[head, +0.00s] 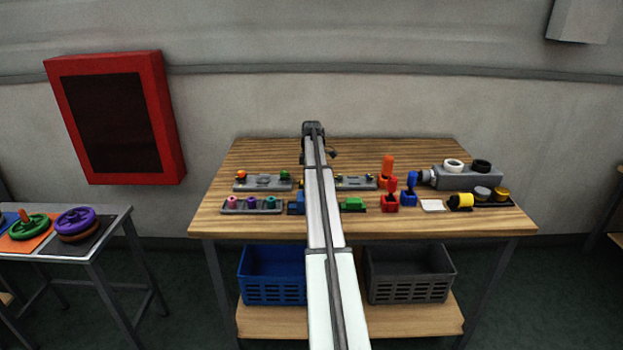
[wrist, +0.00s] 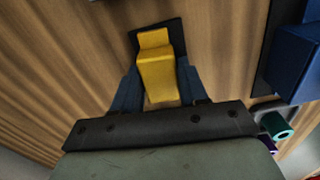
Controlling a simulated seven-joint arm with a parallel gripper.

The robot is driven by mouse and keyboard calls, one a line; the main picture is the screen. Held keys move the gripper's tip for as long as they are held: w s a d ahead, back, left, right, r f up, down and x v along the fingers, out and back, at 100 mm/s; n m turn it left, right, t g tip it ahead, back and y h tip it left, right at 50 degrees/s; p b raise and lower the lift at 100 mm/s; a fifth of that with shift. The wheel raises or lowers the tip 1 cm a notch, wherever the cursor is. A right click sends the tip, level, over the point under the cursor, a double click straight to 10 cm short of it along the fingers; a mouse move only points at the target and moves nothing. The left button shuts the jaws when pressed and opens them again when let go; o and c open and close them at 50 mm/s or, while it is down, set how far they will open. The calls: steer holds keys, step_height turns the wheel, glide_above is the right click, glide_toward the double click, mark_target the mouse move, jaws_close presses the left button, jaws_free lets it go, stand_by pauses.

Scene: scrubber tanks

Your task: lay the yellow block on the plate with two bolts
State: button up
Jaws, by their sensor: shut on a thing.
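The yellow block (wrist: 158,76) is a stepped piece that sits between the two dark blue fingers of my gripper (wrist: 157,84) in the wrist view. The fingers are shut on its sides. A black plate (wrist: 136,38) shows just beyond and under the block; I cannot tell whether the block touches it. In the head view my arm hides both the block and the fingers. I cannot make out for sure which plate has two bolts.
A blue block (wrist: 296,58) stands on a dark plate to the right in the wrist view. In the head view a green block (head: 352,203), a rack with coloured rings (head: 252,210) and red and blue pieces (head: 390,201) stand along the table's (head: 430,222) front half.

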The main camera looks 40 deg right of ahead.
steer(key=shift+r, duration=0.15)
steer(key=shift+r, duration=3.4)
steer(key=s+d+r, duration=0.3)
steer(key=s+d, duration=0.8)
steer(key=s, duration=0.1)
steer(key=shift+s+d+r+n, duration=0.15)
steer(key=shift+d+r+n, duration=0.1)
steer(key=shift+n, duration=0.15)
steer(key=shift+f, duration=0.15)
steer(key=shift+f, duration=2.8)
